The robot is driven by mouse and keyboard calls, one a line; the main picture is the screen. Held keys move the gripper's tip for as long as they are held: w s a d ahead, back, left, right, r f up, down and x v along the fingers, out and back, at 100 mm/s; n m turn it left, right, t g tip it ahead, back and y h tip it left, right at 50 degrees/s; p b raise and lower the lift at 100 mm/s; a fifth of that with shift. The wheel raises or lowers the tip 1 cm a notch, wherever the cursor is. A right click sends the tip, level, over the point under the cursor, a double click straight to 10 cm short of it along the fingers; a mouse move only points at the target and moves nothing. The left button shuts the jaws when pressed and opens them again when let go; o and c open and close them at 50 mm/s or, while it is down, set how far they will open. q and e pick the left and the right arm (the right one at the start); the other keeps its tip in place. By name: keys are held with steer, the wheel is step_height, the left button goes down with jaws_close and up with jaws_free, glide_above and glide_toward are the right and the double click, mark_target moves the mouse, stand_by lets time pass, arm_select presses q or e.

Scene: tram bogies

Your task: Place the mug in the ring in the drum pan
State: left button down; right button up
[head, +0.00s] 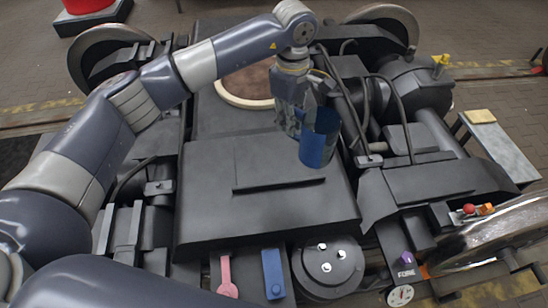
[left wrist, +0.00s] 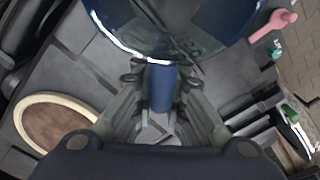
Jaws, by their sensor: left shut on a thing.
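My left gripper (head: 297,112) is shut on a blue mug (head: 320,140). It holds the mug over the flat dark deck, with the mug tilted slightly. In the left wrist view, the fingers (left wrist: 160,110) close on the mug's blue handle (left wrist: 160,88), and the mug body (left wrist: 185,25) fills the top. A cream ring (head: 238,103) with a brown inside lies behind and left of the mug in the head view, partly hidden by my left arm. The ring also shows at the lower left of the left wrist view (left wrist: 17,122). My right gripper is not in view.
Black hoses (head: 392,95) rise right of the mug. A pink wrench (head: 226,277), a blue block (head: 272,273) and a round dark cap (head: 328,266) are at the front. The deck (head: 260,205) is clear.

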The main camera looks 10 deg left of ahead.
arm_select(q)
steer(key=w+a+f+n+b, duration=0.1)
steer(key=w+a+f+n, duration=0.45)
steer(key=a+n, duration=0.35)
steer(key=w+a+f+n+b, duration=0.2)
steer(key=w+a+f+n, duration=0.3)
steer(key=a+f+n, duration=0.3)
steer(key=shift+n, duration=0.8)
steer(key=s+d+f+p, duration=0.1)
steer(key=s+d+p, duration=0.1)
steer(key=s+d, duration=0.1)
steer(key=s+d+f+p, duration=0.2)
steer(key=s+d, duration=0.1)
steer(key=s, duration=0.2)
steer(key=s+d+f+p, duration=0.1)
steer(key=s+d+p, duration=0.2)
steer(key=s, duration=0.2)
steer(key=shift+d+f, duration=0.15)
steer(key=shift+d, duration=0.05)
steer(key=shift+f, duration=0.1)
